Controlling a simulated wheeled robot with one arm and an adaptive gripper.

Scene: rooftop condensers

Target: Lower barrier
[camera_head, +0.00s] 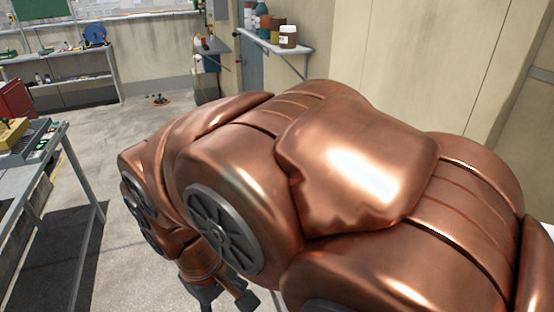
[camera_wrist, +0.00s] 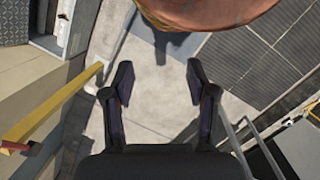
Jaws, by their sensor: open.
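A yellow bar (camera_wrist: 52,103) runs at a slant along the left of the wrist view, with a small red part near its lower end. It looks like the barrier, but I cannot tell for sure. My gripper (camera_wrist: 160,70) is open, with nothing between its dark fingers, over pale grey floor. The bar is to the left of my gripper and apart from it. In the head view my gripper (camera_head: 222,297) shows only in part at the bottom edge, below my copper-coloured arm. I see no barrier in the head view; my arm hides much of it.
A table (camera_head: 62,165) with a grey tray stands at the left, beside a red box (camera_head: 15,98). A wall shelf (camera_head: 292,47) holds several jars. Dark panels (camera_wrist: 250,65) lie at the right of the wrist view. Open floor (camera_head: 130,125) lies between.

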